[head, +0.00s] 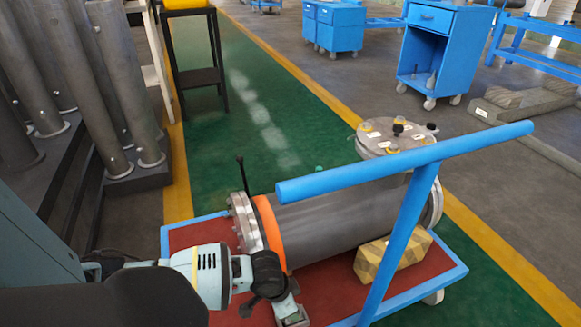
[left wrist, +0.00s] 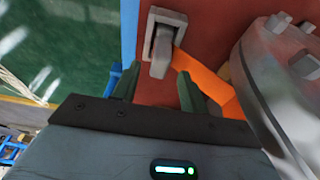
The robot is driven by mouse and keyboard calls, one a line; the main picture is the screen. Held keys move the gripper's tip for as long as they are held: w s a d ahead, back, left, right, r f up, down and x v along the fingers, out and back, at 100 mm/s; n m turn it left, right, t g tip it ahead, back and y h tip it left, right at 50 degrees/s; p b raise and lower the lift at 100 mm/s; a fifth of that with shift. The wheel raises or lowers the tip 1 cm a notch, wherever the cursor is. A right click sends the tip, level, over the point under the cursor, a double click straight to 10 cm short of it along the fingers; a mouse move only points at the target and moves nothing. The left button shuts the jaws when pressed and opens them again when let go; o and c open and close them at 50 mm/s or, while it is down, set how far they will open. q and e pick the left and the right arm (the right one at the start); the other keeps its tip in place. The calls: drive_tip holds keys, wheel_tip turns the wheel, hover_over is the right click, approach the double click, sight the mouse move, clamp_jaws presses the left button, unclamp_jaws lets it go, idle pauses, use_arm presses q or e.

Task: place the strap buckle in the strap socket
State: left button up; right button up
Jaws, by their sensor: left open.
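An orange strap (head: 269,232) goes around the grey flanged shell (head: 335,218) on the cart in the head view. In the left wrist view the strap (left wrist: 208,80) runs to a light grey metal bracket (left wrist: 168,17), which looks like the strap socket, on the red deck. A darker grey piece (left wrist: 161,50), apparently the strap buckle, shows inside the bracket's outline; how deep it sits is unclear. My left gripper (left wrist: 156,86) is open, its fingers apart and just short of the bracket. My right gripper is out of view.
The cart's blue handle (head: 405,162) rises in front of the shell. A yellowish block (head: 393,257) lies beside the shell on the red deck (head: 335,290). Grey pipes (head: 62,70) stand at the left. Green floor (head: 265,110) behind the cart is clear.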

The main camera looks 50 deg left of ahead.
use_arm(q)
drive_tip(key=p+v, duration=0.2)
drive_tip(key=v, duration=0.4)
drive_tip(key=shift+r, duration=0.3)
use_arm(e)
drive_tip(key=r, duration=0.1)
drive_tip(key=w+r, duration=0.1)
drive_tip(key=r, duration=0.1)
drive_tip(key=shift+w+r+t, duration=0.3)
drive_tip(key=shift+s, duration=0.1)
